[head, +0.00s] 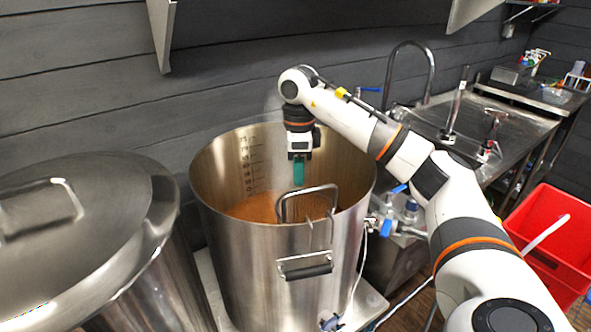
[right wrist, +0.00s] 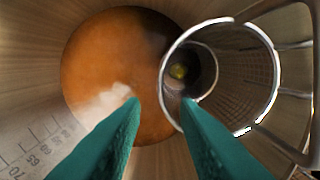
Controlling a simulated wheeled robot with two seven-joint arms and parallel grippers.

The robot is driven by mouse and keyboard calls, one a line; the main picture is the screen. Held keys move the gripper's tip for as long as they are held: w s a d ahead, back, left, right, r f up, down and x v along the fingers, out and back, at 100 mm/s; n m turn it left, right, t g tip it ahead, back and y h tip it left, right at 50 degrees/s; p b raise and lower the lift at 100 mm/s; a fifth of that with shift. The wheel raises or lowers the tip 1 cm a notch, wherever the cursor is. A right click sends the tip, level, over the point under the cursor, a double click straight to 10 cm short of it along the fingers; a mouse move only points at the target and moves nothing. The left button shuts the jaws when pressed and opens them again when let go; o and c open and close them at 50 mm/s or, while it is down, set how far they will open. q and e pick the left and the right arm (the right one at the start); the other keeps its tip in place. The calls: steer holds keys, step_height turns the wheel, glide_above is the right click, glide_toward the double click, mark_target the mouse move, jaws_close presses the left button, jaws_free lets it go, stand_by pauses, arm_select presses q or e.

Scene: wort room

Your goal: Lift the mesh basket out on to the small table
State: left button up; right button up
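The mesh basket (right wrist: 245,85) hangs inside the tall steel kettle (head: 262,265), against its near wall. In the right wrist view I look down into its round mouth, with something yellow-green at the bottom. In the head view a metal loop (head: 307,190) stands above the kettle rim and the kettle's front wall hides the basket body. My right gripper (head: 298,170) points down inside the kettle mouth, above the liquid. In the right wrist view its green fingers (right wrist: 160,100) are apart, with the basket's rim edge appearing between their tips; contact is not visible. My left gripper is out of view. I cannot identify the small table.
Orange-brown liquid (right wrist: 110,55) fills the kettle's lower part, with wisps of steam. A lidded steel vessel (head: 80,235) stands at left. A sink bench (head: 520,135) with a tall tap is at back right. A red bin (head: 560,235) stands on the floor at right.

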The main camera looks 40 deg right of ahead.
mark_target(300, 208)
steer(key=f, duration=0.3)
steer(key=f+p, duration=0.1)
steer(key=f, duration=0.7)
steer(key=shift+s+a, duration=0.1)
steer(key=shift+s, duration=0.25)
steer(key=shift+c, duration=0.3)
jaws_close()
steer(key=shift+r+p, duration=0.15)
steer(key=shift+p, duration=0.15)
